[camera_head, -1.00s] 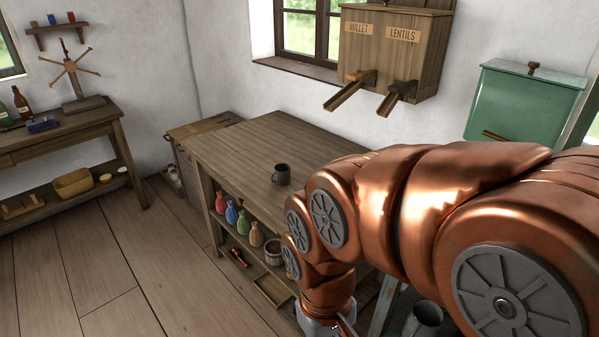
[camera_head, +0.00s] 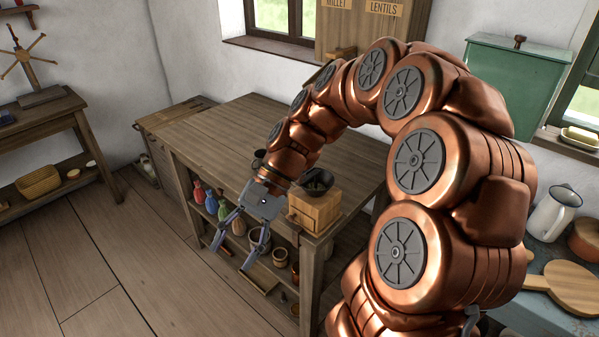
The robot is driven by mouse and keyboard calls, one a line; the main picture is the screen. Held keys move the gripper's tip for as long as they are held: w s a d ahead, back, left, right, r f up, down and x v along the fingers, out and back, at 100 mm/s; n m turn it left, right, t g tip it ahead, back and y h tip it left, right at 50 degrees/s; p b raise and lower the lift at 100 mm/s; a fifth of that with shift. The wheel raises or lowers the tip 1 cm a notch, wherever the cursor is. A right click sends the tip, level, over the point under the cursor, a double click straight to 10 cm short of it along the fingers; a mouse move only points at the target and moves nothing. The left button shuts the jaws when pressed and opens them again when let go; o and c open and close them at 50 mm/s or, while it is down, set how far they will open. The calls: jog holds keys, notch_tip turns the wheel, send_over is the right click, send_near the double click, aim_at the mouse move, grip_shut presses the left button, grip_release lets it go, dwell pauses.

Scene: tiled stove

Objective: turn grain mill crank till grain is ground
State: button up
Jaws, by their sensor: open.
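The grain mill (camera_head: 314,212) is a small wooden box with a drawer knob on its front and a dark bowl-shaped hopper (camera_head: 317,181) on top. It stands at the front right corner of the wooden table. I cannot make out its crank, and no grain shows. My gripper (camera_head: 231,257) is open and empty, its fingers pointing down in front of the table's front edge, left of the mill. My arm arches over the table and hides part of its top behind the mill.
The wooden table (camera_head: 215,140) has a bare top on the left; a dark mug (camera_head: 258,159) is partly hidden behind my wrist. Coloured bottles (camera_head: 211,204) and pots stand on its lower shelf. A blue counter at right holds a white jug (camera_head: 552,218) and wooden board (camera_head: 567,285).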

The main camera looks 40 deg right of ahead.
jog(key=w+d+m+t+y, duration=0.3)
jog(key=w+d+m+t, duration=0.15)
jog(key=d, duration=0.55)
jog(key=w+d+m+t+y, duration=0.3)
jog(key=w+d+m, duration=0.3)
jog(key=d, duration=0.3)
jog(key=d+f+m+t, duration=0.3)
jog(key=d+m+t, duration=0.2)
jog(key=d, duration=0.7)
jog(key=shift+h, duration=0.4)
jog(key=shift+s+p+x, duration=0.15)
jog(key=shift+p+x, duration=0.2)
jog(key=shift+x, duration=1.6)
jog(key=shift+s+p+x, duration=0.1)
jog(key=shift+p+x, duration=0.25)
jog(key=shift+x, duration=1.6)
jog(key=shift+a, duration=0.1)
jog(key=shift+c, duration=0.4)
grip_shut()
